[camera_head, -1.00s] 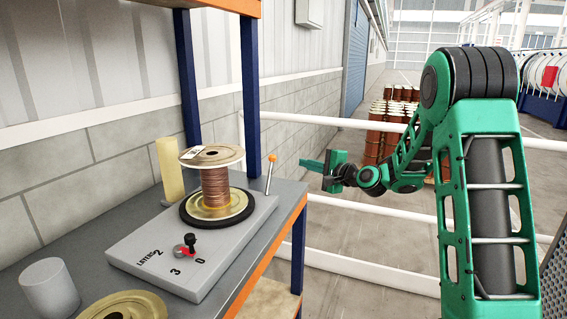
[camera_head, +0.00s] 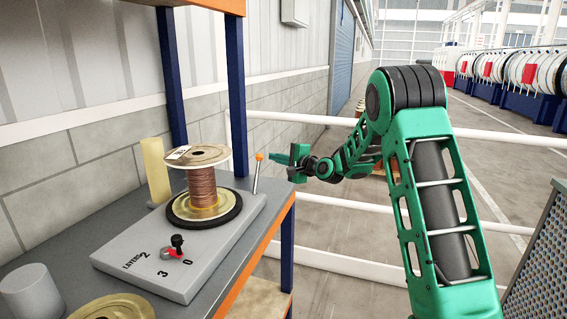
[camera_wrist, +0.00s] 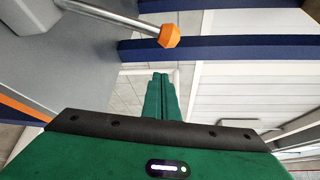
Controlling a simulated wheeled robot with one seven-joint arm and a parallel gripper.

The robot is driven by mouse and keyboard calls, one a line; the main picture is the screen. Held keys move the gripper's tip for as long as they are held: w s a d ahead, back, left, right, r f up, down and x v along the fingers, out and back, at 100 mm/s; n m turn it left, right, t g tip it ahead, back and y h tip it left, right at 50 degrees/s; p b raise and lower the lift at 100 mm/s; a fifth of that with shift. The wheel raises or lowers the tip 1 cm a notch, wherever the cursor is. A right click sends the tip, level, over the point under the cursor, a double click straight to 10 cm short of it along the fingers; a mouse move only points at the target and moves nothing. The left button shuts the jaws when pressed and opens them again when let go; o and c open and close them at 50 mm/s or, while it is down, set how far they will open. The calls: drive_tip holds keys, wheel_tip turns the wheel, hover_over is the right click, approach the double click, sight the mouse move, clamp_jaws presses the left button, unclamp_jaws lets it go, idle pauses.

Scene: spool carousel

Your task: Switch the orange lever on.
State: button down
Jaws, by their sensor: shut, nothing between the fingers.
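The orange lever (camera_head: 257,172) is a thin metal rod with an orange tip at the back right corner of the grey carousel base (camera_head: 215,238). It stands nearly upright, leaning slightly. The wrist view shows its orange tip (camera_wrist: 169,36) and rod near the top, in front of the fingers. My gripper (camera_head: 276,159) is green, shut and empty, just right of the lever tip in the head view. Its two fingers (camera_wrist: 160,95) lie together in the wrist view. A gap shows between the fingertips and the lever tip in the wrist view.
A copper wire spool (camera_head: 202,187) stands on a dark round plate on the base. A blue shelf post (camera_head: 236,110) rises behind the lever. A yellow cylinder (camera_head: 155,170) and a white cylinder (camera_head: 32,290) stand left.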

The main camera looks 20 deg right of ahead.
sight(257, 174)
drive_tip(key=shift+s+a+r, duration=0.25)
drive_tip(key=shift+s+a, duration=0.35)
drive_tip(key=shift+a, duration=0.15)
drive_tip(key=shift+s+a+r, duration=0.2)
drive_tip(key=shift+s+a, duration=0.4)
drive_tip(key=shift+a, duration=0.15)
